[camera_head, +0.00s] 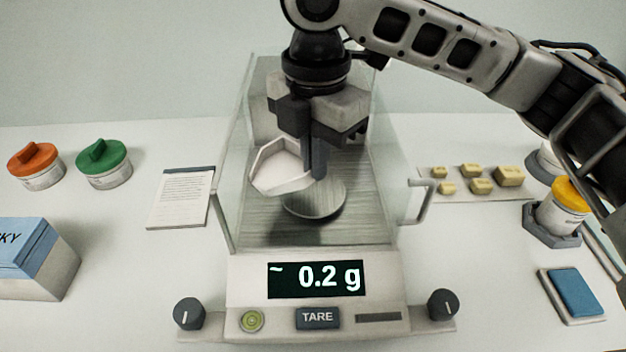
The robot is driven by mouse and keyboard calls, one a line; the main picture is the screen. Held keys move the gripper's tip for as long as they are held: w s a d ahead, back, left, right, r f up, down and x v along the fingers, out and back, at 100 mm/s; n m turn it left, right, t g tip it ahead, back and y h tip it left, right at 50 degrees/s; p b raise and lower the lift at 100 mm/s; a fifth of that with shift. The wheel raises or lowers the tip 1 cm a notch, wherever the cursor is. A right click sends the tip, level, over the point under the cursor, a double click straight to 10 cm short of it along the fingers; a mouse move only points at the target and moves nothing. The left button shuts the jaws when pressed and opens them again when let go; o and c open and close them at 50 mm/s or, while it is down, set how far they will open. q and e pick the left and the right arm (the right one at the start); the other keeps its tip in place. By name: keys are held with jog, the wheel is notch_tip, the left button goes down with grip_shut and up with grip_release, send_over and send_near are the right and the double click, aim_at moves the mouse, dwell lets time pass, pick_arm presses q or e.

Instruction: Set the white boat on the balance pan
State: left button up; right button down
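The white boat (275,172) is a shallow angular tray inside the balance's glass chamber. It overlaps the back left of the round metal balance pan (322,204) in the picture. I cannot tell whether it touches the pan. My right gripper (317,172) reaches down into the chamber from above, its fingers shut on the boat's right wall. The balance (240,295) shows "~ 0.2 g" on its dark display (317,279). My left gripper is not in view.
Glass walls (240,150) flank the pan, with a handle (424,200) at right. Left stand orange-lidded (35,162) and green-lidded (103,160) jars, a notepad (181,198) and a blue-topped box (35,260). Right are yellowish weights (480,186), a yellow-capped jar (563,205) and a blue pad (574,292).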

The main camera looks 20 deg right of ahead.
jog(key=shift+f, duration=2.3)
jog(key=shift+f, duration=0.15)
jog(key=c, duration=1.7)
grip_release()
notch_tip(320, 180, up, 12)
jog(key=shift+w+r+p, duration=0.1)
jog(key=shift+r+p, duration=0.1)
jog(key=shift+p, duration=0.1)
jog(key=shift+f, duration=0.1)
